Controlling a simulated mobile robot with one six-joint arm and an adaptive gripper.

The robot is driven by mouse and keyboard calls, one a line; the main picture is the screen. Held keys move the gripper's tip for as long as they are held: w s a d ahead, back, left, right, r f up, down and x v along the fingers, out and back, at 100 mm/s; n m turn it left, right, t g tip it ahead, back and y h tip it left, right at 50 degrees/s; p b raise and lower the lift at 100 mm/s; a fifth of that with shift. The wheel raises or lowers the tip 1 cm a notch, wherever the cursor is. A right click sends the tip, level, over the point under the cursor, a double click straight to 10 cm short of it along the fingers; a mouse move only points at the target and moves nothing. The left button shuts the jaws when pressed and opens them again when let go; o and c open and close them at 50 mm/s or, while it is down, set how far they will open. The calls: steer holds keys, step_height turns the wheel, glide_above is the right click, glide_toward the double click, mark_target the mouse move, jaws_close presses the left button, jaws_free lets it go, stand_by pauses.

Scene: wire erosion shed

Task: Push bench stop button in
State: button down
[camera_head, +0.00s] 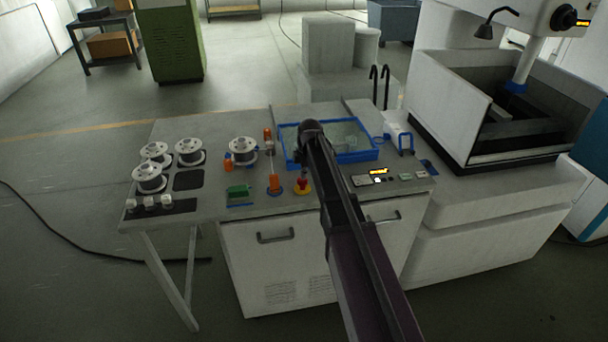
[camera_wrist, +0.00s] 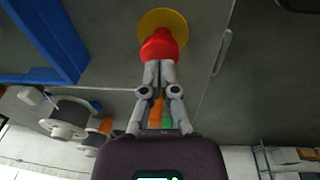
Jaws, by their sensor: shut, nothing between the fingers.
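The bench stop button is a red mushroom head on a round yellow base at the front part of the bench top, just left of my arm in the head view (camera_head: 302,187). In the wrist view its red head (camera_wrist: 158,46) and yellow base (camera_wrist: 163,21) are straight beyond my fingertips. My gripper (camera_wrist: 159,66) is shut and empty, its tips together at the edge of the red head. They overlap it in the picture; I cannot tell whether they touch it. My gripper is not clearly visible in the head view.
The erosion machine (camera_head: 451,112) stands at the right.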

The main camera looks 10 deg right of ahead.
steer(key=shift+f+b, duration=0.3)
steer(key=shift+f, duration=0.15)
steer(key=shift+f+b, duration=0.8)
steer(key=shift+s+b, duration=0.3)
steer(key=shift+s, duration=0.05)
steer(key=shift+w+f, duration=0.1)
steer(key=shift+f, duration=0.1)
steer(key=shift+r, duration=0.1)
step_height(320, 180, up, 4)
steer(key=p, duration=0.4)
steer(key=shift+d, duration=0.1)
step_height(320, 180, up, 10)
steer(key=s+d+p, duration=0.1)
steer(key=p, duration=0.9)
steer(key=shift+p, duration=0.3)
steer(key=shift+r, duration=0.1)
